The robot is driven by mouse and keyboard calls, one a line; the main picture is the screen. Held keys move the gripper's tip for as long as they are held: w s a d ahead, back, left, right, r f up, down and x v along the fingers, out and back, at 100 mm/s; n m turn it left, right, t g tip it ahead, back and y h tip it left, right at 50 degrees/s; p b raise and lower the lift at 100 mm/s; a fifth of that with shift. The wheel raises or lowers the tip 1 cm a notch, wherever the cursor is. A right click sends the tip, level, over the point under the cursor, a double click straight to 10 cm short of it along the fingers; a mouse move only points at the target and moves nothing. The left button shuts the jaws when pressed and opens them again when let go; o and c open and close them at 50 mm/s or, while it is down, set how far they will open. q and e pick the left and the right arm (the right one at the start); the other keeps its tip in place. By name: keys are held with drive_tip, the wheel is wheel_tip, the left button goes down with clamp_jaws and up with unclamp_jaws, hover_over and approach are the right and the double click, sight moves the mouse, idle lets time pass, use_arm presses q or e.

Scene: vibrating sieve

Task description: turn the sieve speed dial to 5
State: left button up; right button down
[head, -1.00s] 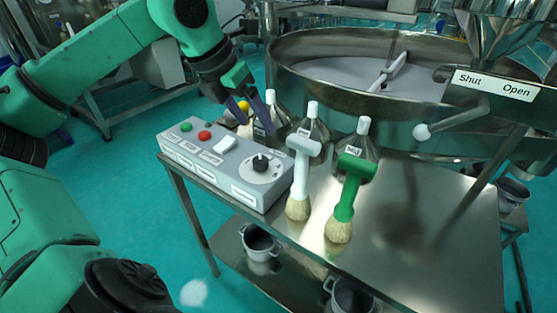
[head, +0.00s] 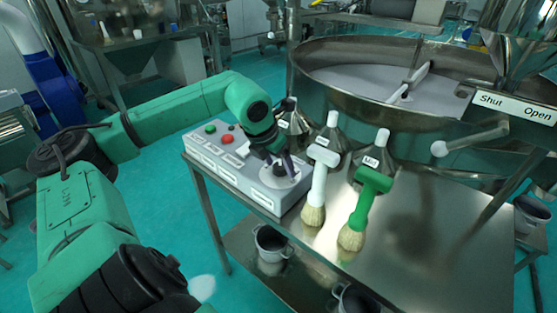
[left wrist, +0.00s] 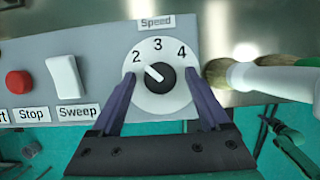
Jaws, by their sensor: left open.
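The speed dial (left wrist: 158,74) is a black knob on a white disc, under a "Speed" label, on the grey control box (head: 215,168). In the left wrist view the numbers 2, 3 and 4 show, and the knob's white mark points up-left, towards 2. The disc's lower sides are partly behind my fingers. My left gripper (left wrist: 159,86) is open, with one finger on each side of the knob and a gap to it. In the head view my left gripper (head: 275,160) reaches down over the dial (head: 279,172).
A white rocker switch (left wrist: 65,76) and a red button (left wrist: 19,82) sit left of the dial. A white-handled brush (head: 318,190) and a green-handled brush (head: 363,210) stand close right of the box. Steel funnels stand behind; the metal table (head: 420,245) is clear to the right.

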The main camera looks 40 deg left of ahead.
use_arm(q)
clamp_jaws()
drive_tip(key=shift+f, duration=0.1)
